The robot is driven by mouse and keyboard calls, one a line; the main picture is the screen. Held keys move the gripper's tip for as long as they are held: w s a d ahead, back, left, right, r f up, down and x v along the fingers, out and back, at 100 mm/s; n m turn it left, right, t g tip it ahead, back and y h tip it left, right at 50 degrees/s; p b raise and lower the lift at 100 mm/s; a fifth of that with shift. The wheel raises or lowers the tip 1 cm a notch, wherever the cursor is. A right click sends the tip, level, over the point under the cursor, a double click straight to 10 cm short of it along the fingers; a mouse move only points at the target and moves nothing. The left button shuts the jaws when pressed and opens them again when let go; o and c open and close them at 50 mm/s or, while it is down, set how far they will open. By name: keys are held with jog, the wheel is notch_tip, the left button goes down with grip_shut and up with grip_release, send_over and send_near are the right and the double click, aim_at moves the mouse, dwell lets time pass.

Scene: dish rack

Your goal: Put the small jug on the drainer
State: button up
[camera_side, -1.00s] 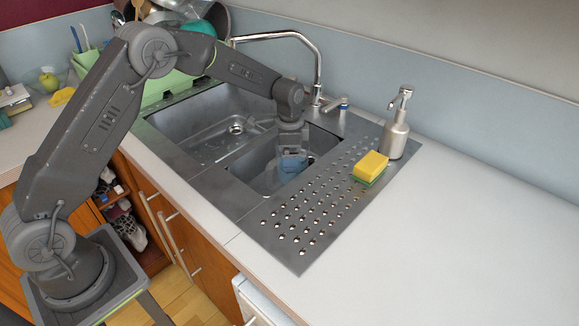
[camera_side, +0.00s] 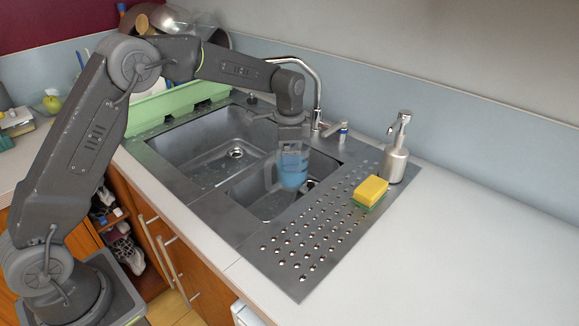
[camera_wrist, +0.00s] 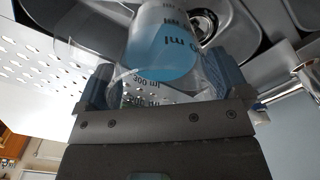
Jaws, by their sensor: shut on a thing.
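The small jug (camera_wrist: 165,50) is a clear measuring jug with dark volume marks and a blue lower part. In the side view the jug (camera_side: 293,173) hangs upright under my gripper (camera_side: 293,148), over the small right sink basin. My gripper is shut on the jug; in the wrist view its two fingers (camera_wrist: 168,85) stand on either side of it. The drainer (camera_side: 318,238) is the flat metal board with holes to the right of the basin. The jug is apart from it.
A yellow and green sponge (camera_side: 371,191) lies on the drainer's right edge, near a metal soap dispenser (camera_side: 397,150). The tap (camera_side: 318,80) rises just behind my gripper. The drainer's front part is bare. A green dish rack (camera_side: 175,106) stands at the back left.

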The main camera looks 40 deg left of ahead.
jog(key=s+d+r+m, duration=0.2)
jog(key=s+d+r, duration=0.2)
jog(key=d, duration=0.4)
jog(key=s+d+r+m, duration=0.2)
jog(key=s+d+r, duration=0.3)
jog(key=d, duration=0.3)
jog(key=shift+s+r+m, duration=0.15)
jog(key=shift+r+m, duration=0.15)
jog(key=shift+r, duration=0.2)
jog(key=shift+f, duration=0.15)
jog(key=shift+f, duration=2.4)
jog(key=shift+f, duration=0.75)
jog(key=shift+f, duration=0.2)
jog(key=o, duration=1)
jog(key=shift+a+f, duration=0.1)
jog(key=shift+c, duration=0.2)
